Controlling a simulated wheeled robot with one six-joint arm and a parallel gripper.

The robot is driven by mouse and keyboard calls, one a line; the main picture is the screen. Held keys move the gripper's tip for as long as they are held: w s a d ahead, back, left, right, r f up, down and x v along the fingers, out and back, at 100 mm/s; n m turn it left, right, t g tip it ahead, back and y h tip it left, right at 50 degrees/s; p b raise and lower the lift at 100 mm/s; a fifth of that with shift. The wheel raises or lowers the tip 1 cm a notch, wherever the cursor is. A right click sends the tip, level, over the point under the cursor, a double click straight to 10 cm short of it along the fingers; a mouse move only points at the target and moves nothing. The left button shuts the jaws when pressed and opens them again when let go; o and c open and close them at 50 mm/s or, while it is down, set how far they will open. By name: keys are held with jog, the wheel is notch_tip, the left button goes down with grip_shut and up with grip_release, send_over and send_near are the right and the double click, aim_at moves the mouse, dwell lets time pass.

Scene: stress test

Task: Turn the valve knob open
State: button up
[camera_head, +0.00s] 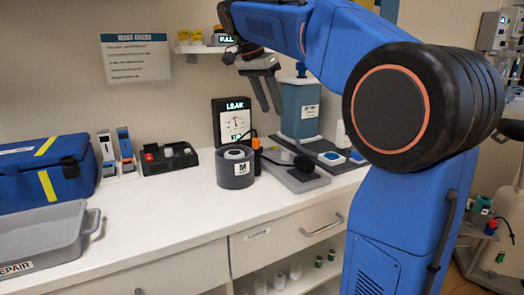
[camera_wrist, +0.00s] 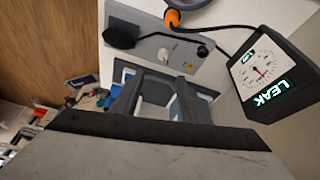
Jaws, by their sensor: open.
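My gripper (camera_head: 269,108) hangs above the back of the white counter, fingers pointing down, open and empty. In the wrist view its two dark fingers (camera_wrist: 157,92) stand apart, with nothing held between them. A low grey box (camera_head: 291,176) lies on the counter below and is apart from the gripper. It carries a dark rounded knob-like part (camera_head: 304,166), which also shows at upper left in the wrist view (camera_wrist: 121,33). A small pale knob (camera_wrist: 163,55) and a dark curved part sit on the same box. I cannot tell for certain which one is the valve knob.
A dial gauge reading LEAK (camera_head: 234,124) stands behind a grey cylinder (camera_head: 235,168). An orange-collared part (camera_head: 256,150) is beside them. A blue-grey container (camera_head: 299,108) and dark tray (camera_head: 335,158) are to the right. The front counter middle is clear.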

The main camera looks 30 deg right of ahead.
send_near(285, 153)
jog(key=x, duration=0.8)
jog(key=shift+w+d+f, duration=0.1)
jog(key=shift+w+d, duration=0.05)
grip_shut()
